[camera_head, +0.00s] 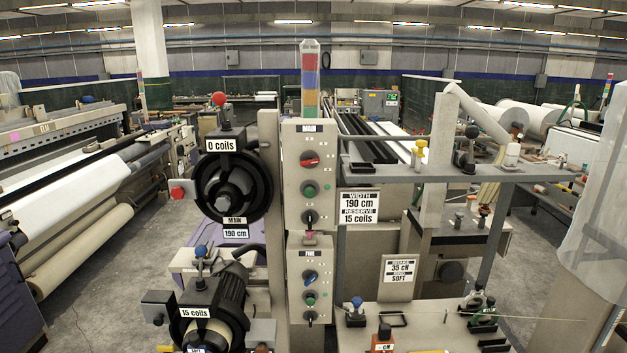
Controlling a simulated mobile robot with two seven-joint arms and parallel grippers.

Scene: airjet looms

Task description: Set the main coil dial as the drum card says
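The drum card (359,207) is a white card right of the control column and reads "WIDTH 190 cm, RESERVE 15 coils". The panel labelled MAIN (310,160) carries a red knob (310,160), a green knob (310,189) and a black knob (309,217); their scale marks are too small to read. The upper black drum unit (240,172), labelled MAIN and 190 cm, has a display (222,145) reading "0 coils". Which knob is the coil dial I cannot tell. Neither of my grippers is in view.
Below is a second panel (310,281) with a blue, a green and a black knob. A lower drum unit's display (196,312) reads "15 coils". Another card (400,270) shows "35 cN" and "SOFT". A grey shelf (450,176) juts out right. Open floor (100,270) lies left.

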